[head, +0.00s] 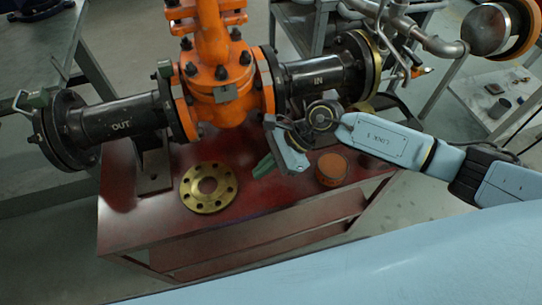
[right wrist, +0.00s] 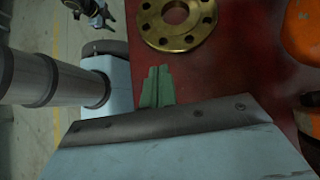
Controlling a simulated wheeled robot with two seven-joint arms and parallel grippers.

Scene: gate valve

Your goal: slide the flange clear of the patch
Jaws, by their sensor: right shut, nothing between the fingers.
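The brass flange (head: 192,190), a round ring with bolt holes, lies flat on the red bench top (head: 240,192), left of my right gripper. It also shows at the top of the right wrist view (right wrist: 188,31), cut by the frame edge. My right gripper (head: 263,168) has green fingers, pressed together and empty, pointing toward the flange with a gap between them. The fingers also show in the right wrist view (right wrist: 157,78). I cannot make out a separate patch; it may be under the flange. A dark part (right wrist: 94,12) there may be my left gripper; its jaws are unclear.
An orange gate valve (head: 215,75) with black pipes stands at the back of the bench. An orange cylinder (head: 332,172) stands right of my right gripper. The bench's front edge lies close in front of the flange. Grey carts stand behind.

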